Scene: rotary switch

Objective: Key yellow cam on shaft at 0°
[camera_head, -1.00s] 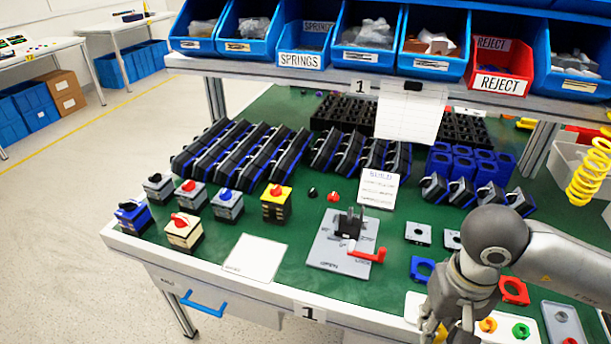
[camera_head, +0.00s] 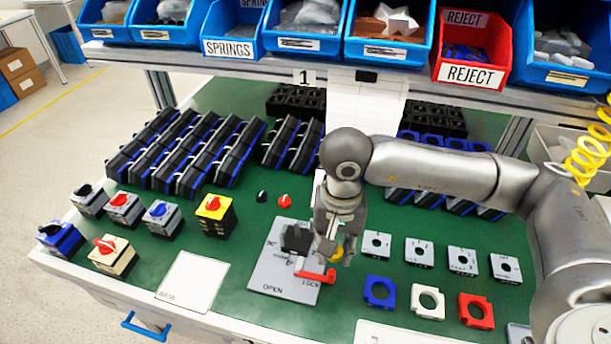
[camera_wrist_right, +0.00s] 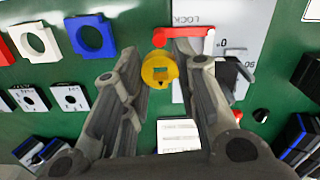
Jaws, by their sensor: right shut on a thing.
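My right gripper (camera_head: 334,252) is shut on the yellow cam (camera_head: 339,251), a small round piece. In the right wrist view the yellow cam (camera_wrist_right: 160,70) shows a slot in its middle and sits between the fingertips (camera_wrist_right: 158,85). The grey fixture plate (camera_head: 268,281) is marked OPEN and LOCK and has angle marks. Its black holder (camera_head: 297,237) stands just left of the gripper in the head view. The red lever (camera_head: 318,276) lies at the plate's right edge, just below the cam. I cannot make out the shaft clearly. My left gripper is not in view.
Grey square plates (camera_head: 419,251) and blue, white and red square frames (camera_head: 427,301) lie right of the fixture. A white BASE card (camera_head: 193,281) and finished switches (camera_head: 214,215) are to the left. Black and red knobs (camera_head: 284,201) lie behind the fixture. Bins hang above.

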